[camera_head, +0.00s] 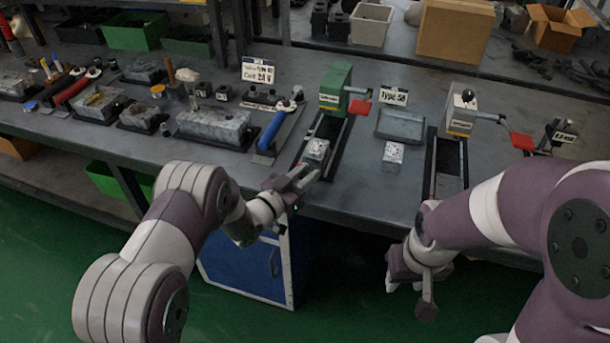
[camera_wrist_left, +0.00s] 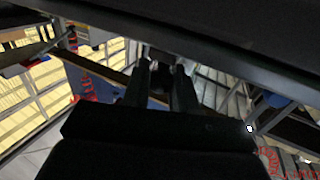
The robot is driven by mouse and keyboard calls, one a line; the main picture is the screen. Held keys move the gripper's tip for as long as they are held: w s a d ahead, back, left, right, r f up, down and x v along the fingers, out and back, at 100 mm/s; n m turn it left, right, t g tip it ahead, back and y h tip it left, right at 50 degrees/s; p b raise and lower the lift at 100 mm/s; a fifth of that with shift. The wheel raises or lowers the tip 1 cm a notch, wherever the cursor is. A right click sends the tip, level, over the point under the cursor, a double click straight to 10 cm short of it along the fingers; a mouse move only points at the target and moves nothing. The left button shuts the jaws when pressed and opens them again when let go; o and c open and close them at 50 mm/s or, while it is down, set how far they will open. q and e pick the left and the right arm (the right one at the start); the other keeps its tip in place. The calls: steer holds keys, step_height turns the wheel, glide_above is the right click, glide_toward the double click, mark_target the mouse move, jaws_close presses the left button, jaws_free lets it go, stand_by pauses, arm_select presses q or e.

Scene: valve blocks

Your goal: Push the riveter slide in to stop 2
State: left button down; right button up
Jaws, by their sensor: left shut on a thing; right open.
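A green-headed bench press (camera_head: 335,88), taken as the riveter, stands on the table with a dark slide track (camera_head: 325,135) running toward the front edge. A light metal block (camera_head: 316,150) sits at the near part of this track. My left gripper (camera_head: 305,178) is at the front end of the track, just in front of the block. It is shut on a small part, likely the slide's handle, which the fingers mostly hide. In the left wrist view the two dark fingers (camera_wrist_left: 165,75) close around something grey and unclear. My right gripper (camera_head: 412,283) is open and empty, below the table's front edge.
A grey-headed press (camera_head: 461,112) with its own track stands to the right, partly near my right arm. Between the presses are another metal block (camera_head: 393,153) and a grey tray (camera_head: 400,125). A blue-handled tool (camera_head: 272,130) lies left of the green press.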

mark_target(314, 161)
arm_select(q)
steer(key=w+b, duration=0.1)
steer(key=w+d+b, duration=0.1)
steer(key=w, duration=0.1)
steer(key=shift+w+d, duration=0.1)
steer(key=shift+w, duration=0.2)
steer(key=shift+w+r, duration=0.1)
steer(key=shift+w, duration=0.05)
steer(key=shift+r, duration=0.1)
steer(key=c, duration=1)
jaws_free()
steer(key=shift+s, duration=0.25)
steer(key=v, duration=1.2)
steer(key=shift+s+a+p, duration=0.15)
steer(key=shift+a+p, duration=0.15)
steer(key=shift+p, duration=0.05)
